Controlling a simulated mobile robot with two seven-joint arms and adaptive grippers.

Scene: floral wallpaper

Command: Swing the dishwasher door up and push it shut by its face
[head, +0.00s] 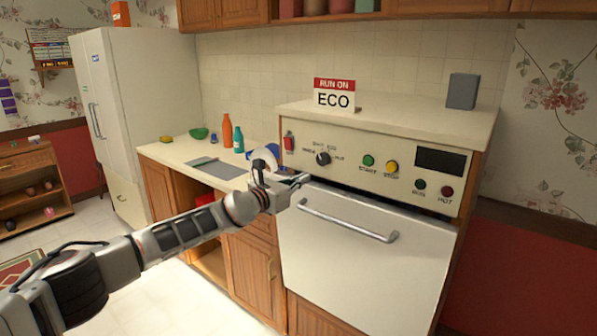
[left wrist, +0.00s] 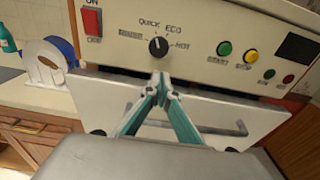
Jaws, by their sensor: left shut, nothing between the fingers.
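The dishwasher's white door (head: 350,262) stands nearly upright below the control panel (head: 375,160), with a dark gap along its top edge. Its bar handle (head: 345,222) runs across the upper face. My left gripper (head: 300,180) is shut and empty at the door's top left corner. In the left wrist view, the closed fingertips (left wrist: 160,80) overlap the door's upper edge, just below the panel's dial. The door (left wrist: 95,97) also shows there on both sides of the fingers. I cannot tell whether the fingertips touch the door. My right gripper is out of view.
A counter (head: 215,170) to the left holds bottles, a green bowl and plates close to my left wrist. An ECO sign (head: 334,94) and a grey box (head: 462,91) stand on the dishwasher's top. Open floor lies at the lower left.

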